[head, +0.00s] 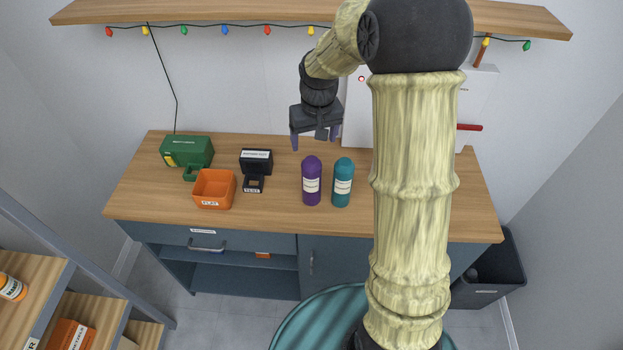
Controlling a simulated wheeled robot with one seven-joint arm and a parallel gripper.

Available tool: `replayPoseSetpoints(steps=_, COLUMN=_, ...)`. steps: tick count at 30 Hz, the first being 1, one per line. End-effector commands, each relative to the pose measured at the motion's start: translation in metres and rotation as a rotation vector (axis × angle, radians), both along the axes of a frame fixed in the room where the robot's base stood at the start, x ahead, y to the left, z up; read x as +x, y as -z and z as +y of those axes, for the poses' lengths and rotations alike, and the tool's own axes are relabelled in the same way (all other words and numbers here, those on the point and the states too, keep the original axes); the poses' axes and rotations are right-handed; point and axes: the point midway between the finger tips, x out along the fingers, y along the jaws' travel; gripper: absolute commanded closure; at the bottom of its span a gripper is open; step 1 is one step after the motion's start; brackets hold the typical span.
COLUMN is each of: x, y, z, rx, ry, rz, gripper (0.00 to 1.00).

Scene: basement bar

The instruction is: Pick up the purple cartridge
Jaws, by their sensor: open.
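The purple cartridge (312,181) stands upright on the wooden counter, with a white label on its front. A teal cartridge (343,183) of like shape stands upright close to its right. My gripper (315,142) is open and points down. In the head view it shows above and behind the purple cartridge, apart from it. Nothing shows between its fingers.
An orange bin (214,189), a green box-shaped device (187,152) and a black device (256,163) stand to the left on the counter (270,212). My arm hides part of the counter's right side. A dark bin (492,280) stands on the floor at right.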

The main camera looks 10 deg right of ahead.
Motion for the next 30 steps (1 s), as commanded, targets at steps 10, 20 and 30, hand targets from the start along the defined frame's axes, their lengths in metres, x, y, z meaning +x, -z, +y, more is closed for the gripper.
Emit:
replayPoseSetpoints(steps=10, x=0.008, y=0.055, z=0.001, rx=0.000, ry=-0.001, rz=0.004, gripper=0.22)
replayPoseSetpoints(steps=20, x=0.011, y=0.074, z=0.001, rx=0.000, ry=0.000, rz=-0.001, gripper=0.22)
replayPoseSetpoints(steps=30, x=0.012, y=0.080, z=0.001, rx=0.000, ry=-0.001, rz=0.003, gripper=0.22)
